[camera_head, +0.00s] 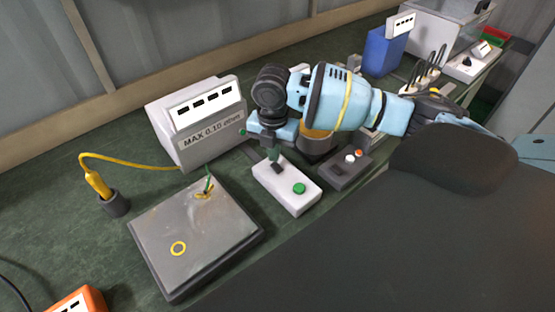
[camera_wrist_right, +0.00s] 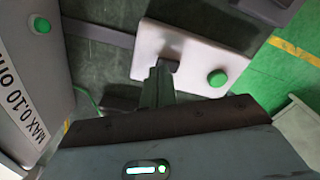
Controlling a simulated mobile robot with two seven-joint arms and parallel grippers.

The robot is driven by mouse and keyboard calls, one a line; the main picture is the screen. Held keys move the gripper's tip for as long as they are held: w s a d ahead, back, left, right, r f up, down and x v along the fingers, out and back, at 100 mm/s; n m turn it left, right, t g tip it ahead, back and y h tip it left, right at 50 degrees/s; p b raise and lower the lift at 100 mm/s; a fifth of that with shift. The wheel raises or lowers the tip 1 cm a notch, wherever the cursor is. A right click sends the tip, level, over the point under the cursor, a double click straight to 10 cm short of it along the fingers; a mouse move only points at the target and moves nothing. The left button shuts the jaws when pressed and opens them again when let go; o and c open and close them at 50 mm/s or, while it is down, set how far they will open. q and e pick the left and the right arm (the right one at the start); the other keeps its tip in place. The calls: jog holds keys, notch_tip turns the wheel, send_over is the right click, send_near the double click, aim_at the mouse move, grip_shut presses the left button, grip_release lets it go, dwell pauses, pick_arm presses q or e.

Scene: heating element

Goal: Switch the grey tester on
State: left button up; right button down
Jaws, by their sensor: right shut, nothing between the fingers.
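The light grey tester (camera_head: 195,125), marked "MAX 0.10 ohm", stands on the green bench left of my right arm. A green button on its side shows in the wrist view (camera_wrist_right: 40,25). A white box (camera_head: 264,183) with a dark switch and a round green button (camera_head: 299,188) lies in front of it and to its right; it also shows in the wrist view (camera_wrist_right: 205,48). My right gripper (camera_head: 274,154) is shut and empty, pointing down at the dark switch (camera_wrist_right: 171,65). I cannot tell whether the fingertips touch it. My left gripper is not in view.
A grey metal plate (camera_head: 205,240) lies at the front. A yellow probe (camera_head: 97,184) stands in a dark cup at left. A dark box (camera_head: 338,178) with white and orange buttons sits close right of the white box. An orange box (camera_head: 75,302) is at bottom left.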

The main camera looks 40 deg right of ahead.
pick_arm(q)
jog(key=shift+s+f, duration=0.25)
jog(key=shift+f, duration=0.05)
pick_arm(e)
jog(key=shift+f, duration=1)
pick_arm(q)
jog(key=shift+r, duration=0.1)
pick_arm(e)
jog(key=shift+s, duration=0.1)
